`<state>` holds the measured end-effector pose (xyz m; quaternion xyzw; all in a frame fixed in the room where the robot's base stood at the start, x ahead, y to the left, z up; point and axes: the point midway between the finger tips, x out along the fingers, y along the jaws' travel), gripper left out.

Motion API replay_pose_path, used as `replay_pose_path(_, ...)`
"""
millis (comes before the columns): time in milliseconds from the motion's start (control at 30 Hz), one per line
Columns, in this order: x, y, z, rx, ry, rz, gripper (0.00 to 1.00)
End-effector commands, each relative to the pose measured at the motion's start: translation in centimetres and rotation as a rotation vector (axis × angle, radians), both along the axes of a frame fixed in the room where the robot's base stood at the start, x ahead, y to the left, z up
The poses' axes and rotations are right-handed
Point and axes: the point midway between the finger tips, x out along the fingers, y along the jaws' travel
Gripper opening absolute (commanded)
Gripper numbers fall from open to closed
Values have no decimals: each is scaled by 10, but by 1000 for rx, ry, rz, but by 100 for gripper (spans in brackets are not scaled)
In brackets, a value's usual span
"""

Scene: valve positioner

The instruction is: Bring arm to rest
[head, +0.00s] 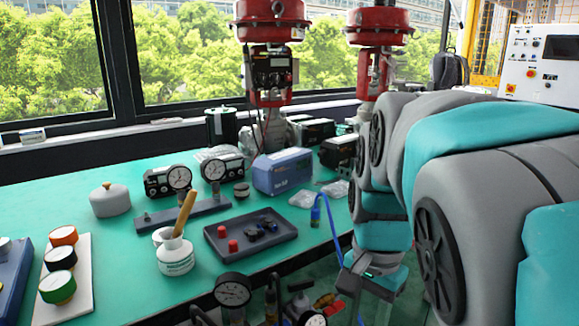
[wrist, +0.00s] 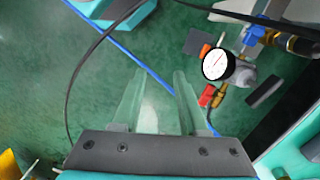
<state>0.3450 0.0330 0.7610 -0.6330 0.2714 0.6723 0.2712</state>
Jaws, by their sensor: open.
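My grey and teal arm (head: 485,150) fills the right side of the head view. It bends down at the wrist section (head: 378,262), past the right end of the green bench. My gripper (wrist: 156,78) shows in the wrist view with two pale, see-through fingers spread apart and nothing between them. It points down over a green floor. A round white gauge (wrist: 216,64) with brass and red fittings lies to the right of the fingers, apart from them. In the head view I cannot make out the fingertips.
Red-topped valve actuators (head: 270,12) stand behind. A blue hose (head: 330,215) runs beside my wrist. Gauges and fittings (head: 233,290) stand at the front.

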Motion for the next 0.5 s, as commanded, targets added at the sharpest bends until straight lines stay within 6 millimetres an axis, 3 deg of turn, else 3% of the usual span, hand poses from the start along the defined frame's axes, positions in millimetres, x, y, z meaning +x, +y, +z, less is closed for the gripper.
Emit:
replay_pose_path(300,-102,-28,-78,40,65,492,42)
replay_pose_path(500,-141,-32,-110,59,88,724,42)
